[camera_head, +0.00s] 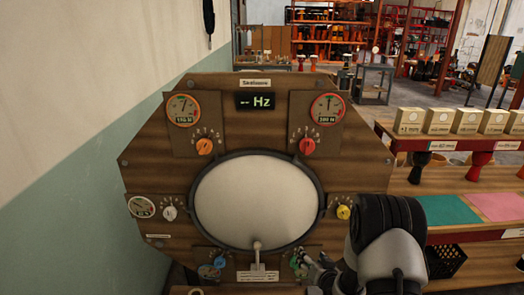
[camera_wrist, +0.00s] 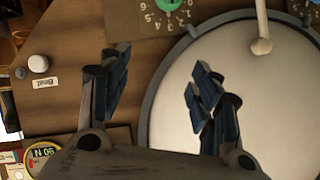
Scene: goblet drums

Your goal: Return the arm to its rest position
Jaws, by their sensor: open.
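My gripper (camera_head: 318,268) is in front of the lower right part of the wooden drum panel (camera_head: 240,120), close to the green knob (camera_head: 297,262). In the wrist view my gripper (camera_wrist: 158,85) has its two dark blue fingers spread apart with nothing between them. Behind them are the wooden board and the white drumhead (camera_wrist: 180,105). My arm covers the panel's lower right edge in the head view.
Gauges and coloured knobs surround the drumhead (camera_head: 255,200); a mallet (camera_head: 257,250) stands at its lower rim. Right is a shelf (camera_head: 465,235) with several boxes (camera_head: 438,120). A wall (camera_head: 70,150) stands left. Open floor lies behind.

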